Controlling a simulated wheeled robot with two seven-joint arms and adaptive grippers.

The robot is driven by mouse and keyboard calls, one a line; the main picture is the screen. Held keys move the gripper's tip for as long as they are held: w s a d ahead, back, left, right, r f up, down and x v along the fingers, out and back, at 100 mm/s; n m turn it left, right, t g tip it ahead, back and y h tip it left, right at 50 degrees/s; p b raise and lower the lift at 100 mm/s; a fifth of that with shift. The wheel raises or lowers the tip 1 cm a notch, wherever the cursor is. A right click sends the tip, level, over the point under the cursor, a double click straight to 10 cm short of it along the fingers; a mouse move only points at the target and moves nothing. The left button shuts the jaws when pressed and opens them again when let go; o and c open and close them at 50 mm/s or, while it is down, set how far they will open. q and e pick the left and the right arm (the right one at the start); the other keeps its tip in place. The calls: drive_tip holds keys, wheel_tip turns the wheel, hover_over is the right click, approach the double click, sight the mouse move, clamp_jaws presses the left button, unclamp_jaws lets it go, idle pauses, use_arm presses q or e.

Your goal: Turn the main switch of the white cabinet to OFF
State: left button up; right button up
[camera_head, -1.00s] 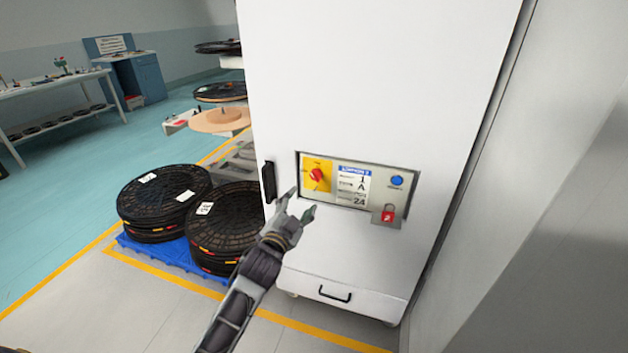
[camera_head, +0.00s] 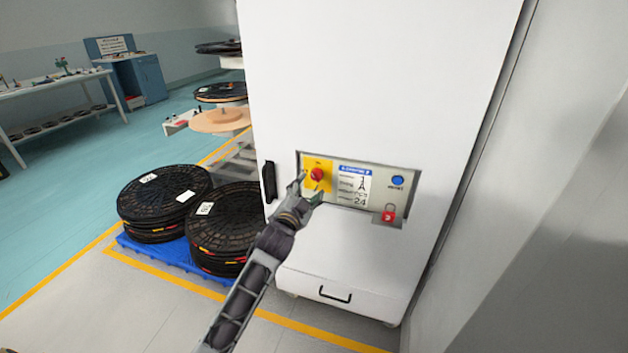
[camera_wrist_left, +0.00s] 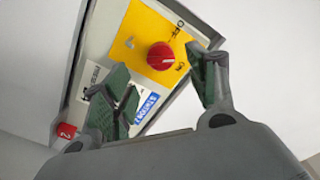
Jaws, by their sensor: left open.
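The white cabinet (camera_head: 370,80) stands upright in the middle of the head view, with a recessed control panel (camera_head: 382,172) low on its front. The main switch is a red knob (camera_head: 317,174) on a yellow plate at the panel's left end. It also shows in the left wrist view as a red knob (camera_wrist_left: 161,56), with OFF printed on the yellow plate beside it. My left gripper (camera_head: 311,188) is open and empty, just in front of and slightly below the knob. In the wrist view its fingers (camera_wrist_left: 160,90) are apart, with the knob beyond them. Contact is not visible. My right gripper is out of view.
Stacked black reels (camera_head: 228,220) on a blue pallet (camera_head: 165,249) stand at the left. A wall closes the right side.

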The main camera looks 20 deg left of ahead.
sight(314, 178)
use_arm(q)
drive_tip(key=shift+w+d, duration=0.1)
drive_tip(key=shift+w, duration=3.1)
drive_tip(key=c, duration=1)
